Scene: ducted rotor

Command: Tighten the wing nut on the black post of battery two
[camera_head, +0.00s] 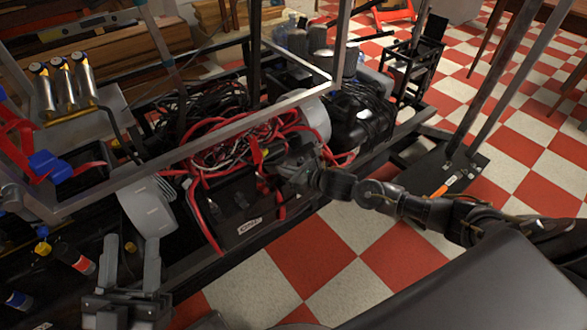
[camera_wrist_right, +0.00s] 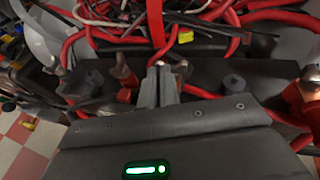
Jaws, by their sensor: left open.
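A black battery (camera_head: 235,205) with a small white label stands in the frame among red cables; I cannot read the label's number. In the right wrist view the dark battery top (camera_wrist_right: 205,75) shows grey round caps. A metal terminal piece (camera_wrist_right: 126,78) with a red-sleeved cable stands just left of my right gripper (camera_wrist_right: 166,72). Its fingers are close together over the battery top; whether a wing nut is between them is hidden. In the head view my right gripper (camera_head: 298,172) is at the battery's right upper side. My left gripper (camera_head: 128,308) is open at the lower left, apart from the battery.
Red and black cables (camera_head: 235,145) crowd the space behind the battery. A metal frame rail (camera_head: 200,140) crosses above it. A black cable-wrapped bundle (camera_head: 362,115) sits to the right. The checkered floor (camera_head: 330,255) in front is clear.

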